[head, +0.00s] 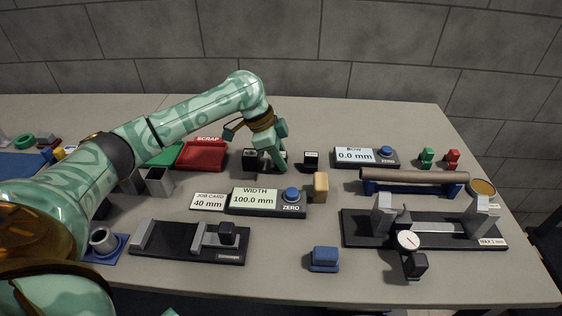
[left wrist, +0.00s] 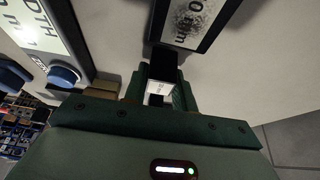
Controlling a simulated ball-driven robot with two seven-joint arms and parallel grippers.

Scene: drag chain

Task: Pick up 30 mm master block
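My left gripper (head: 273,163) points down at the back middle of the table, between two small black blocks with pale labels. One block (head: 250,158) stands just left of the fingers, the other (head: 311,160) a little to their right. A dark shape shows at the fingertips, mostly hidden by them. In the left wrist view a dark block with a white label (left wrist: 157,88) shows in the gap between the green fingers (left wrist: 158,98). I cannot read its label or tell whether the fingers touch it. My right gripper is not in view.
The bow display (head: 366,156) stands right of the blocks and the width display (head: 254,201) in front. A tan block (head: 320,186) is close to the front right. A red scrap tray (head: 203,156) lies to the left.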

